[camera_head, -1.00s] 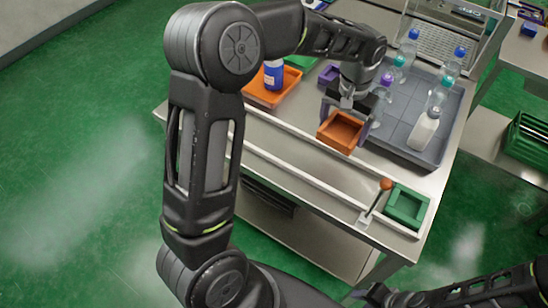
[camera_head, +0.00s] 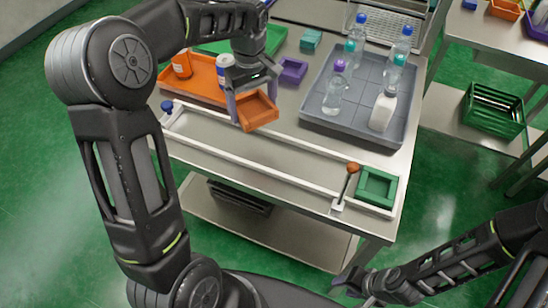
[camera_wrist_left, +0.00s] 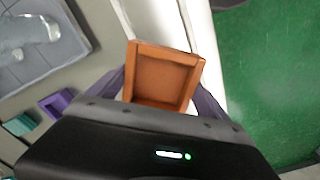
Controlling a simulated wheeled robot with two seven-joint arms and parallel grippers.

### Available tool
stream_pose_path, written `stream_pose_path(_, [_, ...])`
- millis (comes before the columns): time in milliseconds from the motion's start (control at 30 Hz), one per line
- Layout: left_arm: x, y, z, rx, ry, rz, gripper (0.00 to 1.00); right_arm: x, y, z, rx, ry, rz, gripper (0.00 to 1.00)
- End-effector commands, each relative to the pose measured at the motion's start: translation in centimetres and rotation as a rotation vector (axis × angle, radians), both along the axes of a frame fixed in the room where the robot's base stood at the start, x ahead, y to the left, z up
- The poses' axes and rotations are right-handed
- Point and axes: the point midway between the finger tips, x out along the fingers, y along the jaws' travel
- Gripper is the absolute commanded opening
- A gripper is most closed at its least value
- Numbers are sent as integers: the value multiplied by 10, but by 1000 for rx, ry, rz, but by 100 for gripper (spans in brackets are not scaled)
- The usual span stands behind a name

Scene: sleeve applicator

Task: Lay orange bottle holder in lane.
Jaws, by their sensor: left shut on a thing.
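The orange bottle holder (camera_head: 257,110) is a small open square box. My left gripper (camera_head: 252,97) is shut on it, with a finger on each side, and holds it slightly tilted near the back rail of the lane. In the left wrist view the holder (camera_wrist_left: 163,78) shows between the fingers of my left gripper (camera_wrist_left: 162,90). The lane (camera_head: 260,146) is a long white-railed channel along the table's front edge. A green holder (camera_head: 377,187) sits at its right end. My right gripper (camera_head: 362,285) is low at the bottom right, away from the table; its jaws are unclear.
A grey tray (camera_head: 318,116) with several bottles stands behind the lane. An orange tray (camera_head: 203,84) with bottles is at the left. A purple holder (camera_head: 292,70) lies between them. An orange-knobbed lever (camera_head: 347,185) stands beside the green holder. The lane's middle is bare.

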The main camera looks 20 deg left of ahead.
Motion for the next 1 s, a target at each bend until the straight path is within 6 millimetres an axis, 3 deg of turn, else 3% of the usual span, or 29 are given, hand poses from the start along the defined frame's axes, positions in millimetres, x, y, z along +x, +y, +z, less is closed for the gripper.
stream_pose_path(100, [-11, 36, 2, 0, -4, 320, 42, 1, 0, -9, 2, -3, 0, 36])
stream_pose_path(300, [-23, 61, 8, 0, -2, 592, 42, 1, 1, -11, 2, -4, 1, 36])
stream_pose_path(667, [-23, 62, 6, 0, 0, 608, 42, 1, 1, -10, 2, -4, 1, 36])
stream_pose_path(1000, [-24, 62, -45, -1, 3, 607, 42, 1, 0, -4, 2, -4, 1, 36])
